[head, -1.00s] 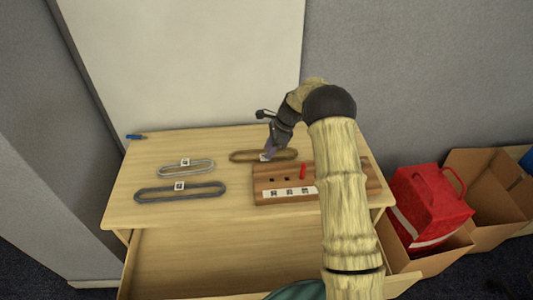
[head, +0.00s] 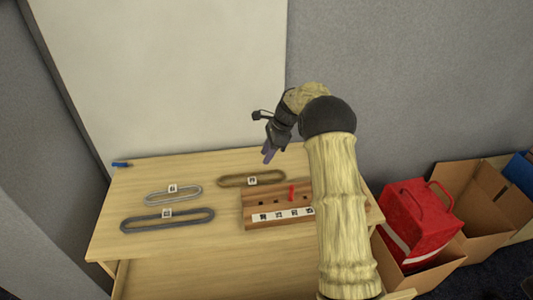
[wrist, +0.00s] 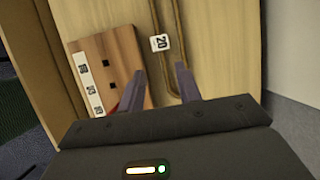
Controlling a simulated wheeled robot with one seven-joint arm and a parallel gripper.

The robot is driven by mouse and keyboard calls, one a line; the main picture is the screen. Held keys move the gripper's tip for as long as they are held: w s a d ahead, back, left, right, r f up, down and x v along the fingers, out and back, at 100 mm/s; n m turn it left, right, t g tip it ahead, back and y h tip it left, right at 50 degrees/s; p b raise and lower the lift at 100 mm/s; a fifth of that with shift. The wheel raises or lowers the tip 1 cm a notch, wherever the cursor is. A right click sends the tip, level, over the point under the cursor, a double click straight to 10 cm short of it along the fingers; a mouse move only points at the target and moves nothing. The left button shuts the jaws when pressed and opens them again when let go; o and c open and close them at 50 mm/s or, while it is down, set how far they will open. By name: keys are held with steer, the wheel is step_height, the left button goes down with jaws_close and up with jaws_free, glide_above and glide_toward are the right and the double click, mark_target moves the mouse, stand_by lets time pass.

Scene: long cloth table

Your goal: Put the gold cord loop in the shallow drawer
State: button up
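The gold cord loop (head: 232,186) lies flat on the tabletop toward the back, with a small white tag on it. In the wrist view its strands (wrist: 179,38) run up from between my fingers, with the tag reading 20. My gripper (head: 267,157) hangs above the loop, apart from it in the head view. The drawer (head: 165,282) is pulled out below the front table edge. Its front part is out of the picture.
A light grey loop (head: 150,200) and a dark grey loop (head: 140,227) lie at the left. A wooden board (head: 263,205) with holes, labels and a red peg sits in front of the gold loop. A red bag (head: 418,215) and cardboard boxes (head: 482,222) stand right of the table.

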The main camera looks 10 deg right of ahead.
steer(key=s+d+r+n+t+h, duration=0.1)
steer(key=s+r+n+h, duration=0.1)
steer(key=s+n, duration=0.7)
steer(key=s+d+r+n+t+h, duration=0.1)
steer(key=s+n, duration=0.8)
steer(key=s, duration=1.5)
steer(key=shift+d+r+t+h, duration=0.3)
steer(key=shift+d+r+h, duration=0.4)
steer(key=shift+d+h, duration=0.1)
steer(key=shift+o, duration=0.3)
steer(key=shift+a, duration=0.1)
